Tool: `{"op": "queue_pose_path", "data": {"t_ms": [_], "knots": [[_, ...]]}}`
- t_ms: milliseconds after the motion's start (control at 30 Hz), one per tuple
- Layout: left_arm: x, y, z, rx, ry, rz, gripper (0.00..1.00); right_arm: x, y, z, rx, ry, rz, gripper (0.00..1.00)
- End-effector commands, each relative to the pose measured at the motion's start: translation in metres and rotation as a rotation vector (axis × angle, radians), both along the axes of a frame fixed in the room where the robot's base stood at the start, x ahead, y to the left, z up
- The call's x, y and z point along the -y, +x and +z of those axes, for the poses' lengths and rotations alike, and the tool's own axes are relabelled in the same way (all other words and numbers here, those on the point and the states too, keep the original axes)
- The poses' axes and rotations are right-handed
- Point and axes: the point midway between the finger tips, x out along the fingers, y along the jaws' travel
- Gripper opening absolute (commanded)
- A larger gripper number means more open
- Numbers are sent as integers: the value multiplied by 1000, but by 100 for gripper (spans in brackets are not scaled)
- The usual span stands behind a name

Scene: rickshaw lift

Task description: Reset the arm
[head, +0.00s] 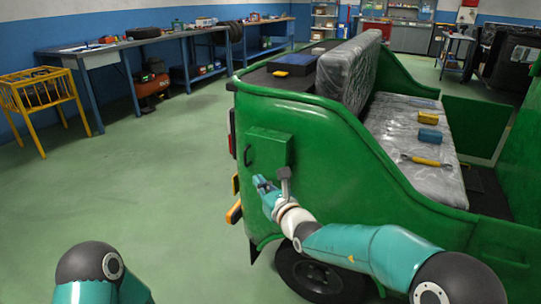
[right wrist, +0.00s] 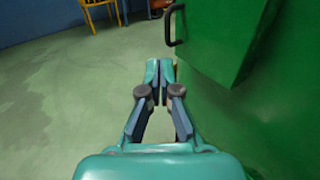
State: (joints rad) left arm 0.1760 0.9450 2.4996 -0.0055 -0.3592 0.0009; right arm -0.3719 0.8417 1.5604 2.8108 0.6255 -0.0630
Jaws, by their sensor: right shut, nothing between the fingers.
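My right arm comes in from the lower right in the head view, and its gripper (head: 262,184) is beside the rear of the green rickshaw (head: 330,170), just below a green box with a dark handle (head: 268,148). In the right wrist view the fingertips of my right gripper (right wrist: 160,68) are together with nothing between them. The rickshaw's green side (right wrist: 285,120) fills the right of that view, and the dark handle (right wrist: 173,24) is ahead of the fingertips. Only the upper links of my left arm show at the lower left; the left gripper is out of view.
The rickshaw's seat (head: 410,135) carries a yellow block (head: 428,118), a blue block (head: 430,136) and a yellow-handled tool (head: 425,161). A wheel (head: 318,278) is under my right arm. A yellow rack (head: 38,92) and workbenches (head: 150,42) line the left. The green floor (head: 160,190) between is clear.

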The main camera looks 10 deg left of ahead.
Motion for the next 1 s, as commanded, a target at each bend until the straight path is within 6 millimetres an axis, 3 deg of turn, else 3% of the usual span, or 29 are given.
{"op": "queue_pose_path", "data": {"t_ms": [167,267,367,500,567,700,900,1000], "knots": [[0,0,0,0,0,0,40,57,21,-39,-63,-10,-85,0],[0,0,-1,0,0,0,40,88,11,-96,-128,-99,-63,0],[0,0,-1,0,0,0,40,100,-23,-160,-197,-255,53,0],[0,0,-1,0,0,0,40,114,-90,-240,-287,-478,268,0],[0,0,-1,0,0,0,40,121,-124,-271,-317,-573,375,0],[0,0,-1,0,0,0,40,144,-211,-329,-354,-791,649,0],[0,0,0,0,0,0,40,186,-321,-378,-279,-1071,1047,0],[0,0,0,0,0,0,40,206,-362,-391,-173,-1197,1232,0]]}}
